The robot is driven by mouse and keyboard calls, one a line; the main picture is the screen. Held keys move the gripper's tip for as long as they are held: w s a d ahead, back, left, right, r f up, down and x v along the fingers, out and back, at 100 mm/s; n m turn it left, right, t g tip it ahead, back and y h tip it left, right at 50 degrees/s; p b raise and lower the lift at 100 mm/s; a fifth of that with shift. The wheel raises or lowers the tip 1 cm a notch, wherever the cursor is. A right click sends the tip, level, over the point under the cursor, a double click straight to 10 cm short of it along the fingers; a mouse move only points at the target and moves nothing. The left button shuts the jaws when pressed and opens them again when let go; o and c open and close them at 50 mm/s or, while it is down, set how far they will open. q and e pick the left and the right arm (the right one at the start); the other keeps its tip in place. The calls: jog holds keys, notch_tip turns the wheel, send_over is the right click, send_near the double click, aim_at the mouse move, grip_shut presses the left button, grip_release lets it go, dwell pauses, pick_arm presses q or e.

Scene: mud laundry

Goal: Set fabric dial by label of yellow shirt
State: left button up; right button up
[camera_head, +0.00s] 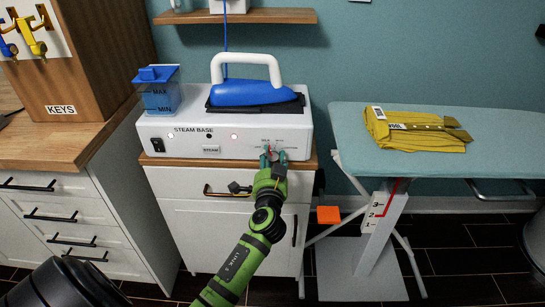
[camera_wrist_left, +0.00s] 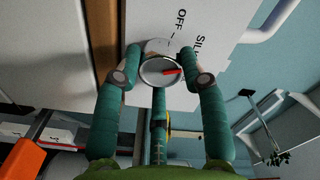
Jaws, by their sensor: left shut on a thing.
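The fabric dial (camera_wrist_left: 156,75) is a round pale knob with a red pointer on the front of the white steam base (camera_head: 205,131). My left gripper (camera_head: 273,155) reaches it from below in the head view and is shut on it, one green finger on each side. In the left wrist view the gripper (camera_wrist_left: 161,78) frames the knob and the red pointer points right. "OFF" and part of a word starting "SIL" show beside the dial; other settings are hidden. The yellow shirt (camera_head: 415,130) lies folded on the ironing board (camera_head: 400,168); its small label (camera_head: 397,126) appears to read "WOOL".
A blue iron (camera_head: 250,93) rests on top of the base, beside a blue water tank (camera_head: 158,96). A wooden box marked "KEYS" (camera_head: 61,109) stands at left. An orange block (camera_head: 328,215) shows below the ironing board. A shelf (camera_head: 240,16) hangs above.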

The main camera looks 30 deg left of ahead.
pick_arm(q)
jog(key=m+p, duration=0.1)
jog(key=m, duration=0.4)
jog(key=shift+s+a+f+m+p, duration=0.1)
jog(key=shift+a+f+m+p, duration=0.05)
jog(key=shift+m+p, duration=0.9)
jog(key=shift+m, duration=1.15)
jog(key=o, duration=1.1)
jog(key=shift+a, duration=0.1)
jog(key=shift+o, duration=0.2)
jog(key=shift+s+d, duration=0.25)
jog(key=shift+d, duration=0.05)
jog(key=v, duration=1.1)
jog(key=shift+s, duration=0.2)
